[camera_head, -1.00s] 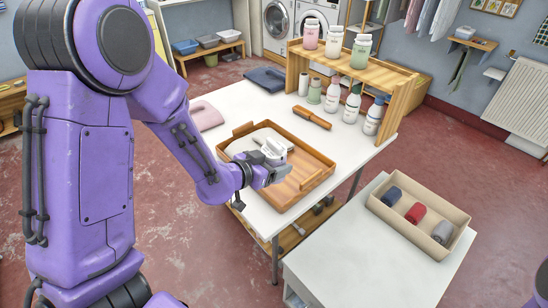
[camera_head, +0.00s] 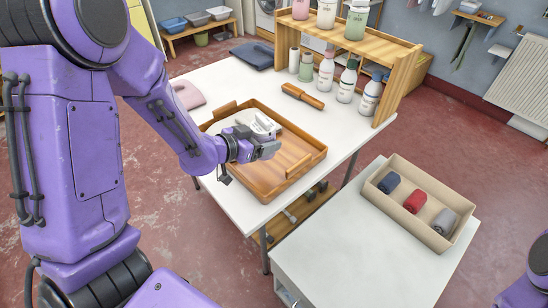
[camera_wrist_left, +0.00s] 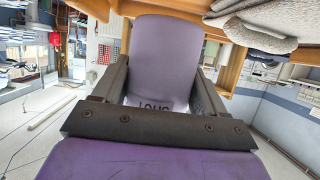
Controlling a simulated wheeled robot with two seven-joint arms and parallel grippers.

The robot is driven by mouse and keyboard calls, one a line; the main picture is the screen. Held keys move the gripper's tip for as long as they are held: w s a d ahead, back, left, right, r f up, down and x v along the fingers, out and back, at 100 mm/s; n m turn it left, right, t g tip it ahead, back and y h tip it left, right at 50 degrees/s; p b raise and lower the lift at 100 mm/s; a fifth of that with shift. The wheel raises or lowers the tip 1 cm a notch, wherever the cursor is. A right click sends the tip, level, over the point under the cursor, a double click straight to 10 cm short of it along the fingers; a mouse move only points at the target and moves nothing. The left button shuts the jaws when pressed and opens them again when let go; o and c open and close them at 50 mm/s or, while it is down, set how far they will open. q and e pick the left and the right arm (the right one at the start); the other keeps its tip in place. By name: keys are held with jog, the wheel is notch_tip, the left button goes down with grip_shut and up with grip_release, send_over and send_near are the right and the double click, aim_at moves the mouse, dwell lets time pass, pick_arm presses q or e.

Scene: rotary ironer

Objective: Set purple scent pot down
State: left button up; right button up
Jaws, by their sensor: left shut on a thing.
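My left gripper (camera_head: 268,150) is over the wooden tray (camera_head: 292,172) on the white table in the head view. In the left wrist view it is shut on a lavender pot, the purple scent pot (camera_wrist_left: 167,50), with dark lettering on its near edge. The pot sits between the two dark fingers. In the head view I cannot make out the pot behind the gripper, and I cannot tell if it touches anything below. My right gripper is not in view; only part of my right arm shows at the lower right.
A white object (camera_head: 263,125) is in the tray beside the gripper. A wooden-handled brush (camera_head: 302,96), several bottles and a wooden shelf (camera_head: 402,62) stand behind. A box (camera_head: 420,205) with three rolled cloths is on the right-hand white surface. The table front edge is clear.

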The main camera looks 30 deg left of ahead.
pick_arm(q)
jog(key=d+f, duration=0.1)
jog(key=w+d+f, duration=0.1)
jog(key=f, duration=0.1)
jog(key=shift+w+d+f, duration=0.15)
jog(key=shift+d, duration=0.05)
jog(key=shift+w+d+f+b, duration=0.15)
jog(key=shift+f+b, duration=0.3)
jog(key=shift+f, duration=1.3)
jog(key=shift+f, duration=0.15)
jog(key=o, duration=0.9)
